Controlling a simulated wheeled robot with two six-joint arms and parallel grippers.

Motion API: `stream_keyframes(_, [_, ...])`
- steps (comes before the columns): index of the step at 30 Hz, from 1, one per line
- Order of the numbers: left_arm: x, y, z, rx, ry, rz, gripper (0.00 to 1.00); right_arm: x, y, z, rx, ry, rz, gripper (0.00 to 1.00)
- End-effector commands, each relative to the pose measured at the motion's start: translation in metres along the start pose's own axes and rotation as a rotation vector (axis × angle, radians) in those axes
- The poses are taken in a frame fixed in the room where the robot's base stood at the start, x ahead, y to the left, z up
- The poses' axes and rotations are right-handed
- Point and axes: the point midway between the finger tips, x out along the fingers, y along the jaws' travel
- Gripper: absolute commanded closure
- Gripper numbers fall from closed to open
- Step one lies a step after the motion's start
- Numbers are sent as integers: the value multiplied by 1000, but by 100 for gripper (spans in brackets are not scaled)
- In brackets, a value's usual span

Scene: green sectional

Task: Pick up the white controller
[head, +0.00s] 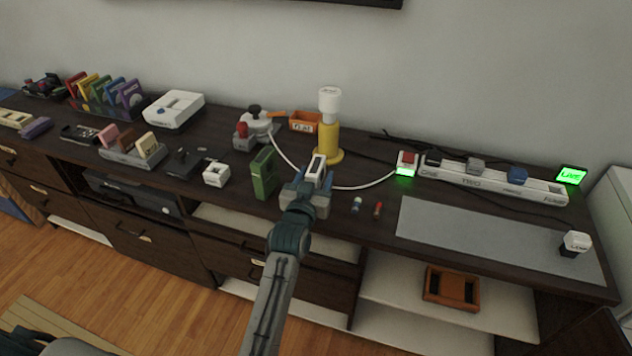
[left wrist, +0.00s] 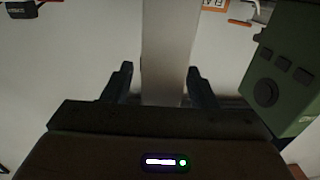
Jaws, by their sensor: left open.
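The white controller (head: 317,167) stands upright near the front edge of the dark cabinet top, partly hidden by my left gripper (head: 308,184). In the left wrist view the pale upright controller (left wrist: 168,45) runs between the two dark fingers of my left gripper (left wrist: 159,76). The fingers are open on either side of it, with a gap visible to the left finger; whether the right finger touches it I cannot tell. My right gripper is not in view.
A green box with buttons (head: 264,173) stands close on the left; it also shows in the left wrist view (left wrist: 283,75). A yellow stand with a white top (head: 328,140) is just behind. A white cable and two small figures (head: 378,209) lie to the right. A grey mat (head: 480,238) is mostly clear.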

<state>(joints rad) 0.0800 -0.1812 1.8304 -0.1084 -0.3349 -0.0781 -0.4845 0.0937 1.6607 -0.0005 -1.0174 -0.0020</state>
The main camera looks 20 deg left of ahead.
Motion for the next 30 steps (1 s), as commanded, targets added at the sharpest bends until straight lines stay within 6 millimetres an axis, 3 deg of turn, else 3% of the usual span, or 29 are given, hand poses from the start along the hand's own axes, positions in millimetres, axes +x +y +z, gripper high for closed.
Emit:
stream_keyframes(10, [8,0,1,0,-1,0,49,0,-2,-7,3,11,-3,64])
stream_keyframes(18, [8,0,1,0,-1,0,100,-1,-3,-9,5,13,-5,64])
stream_keyframes(30, [9,0,-3,0,0,0,100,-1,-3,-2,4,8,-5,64])
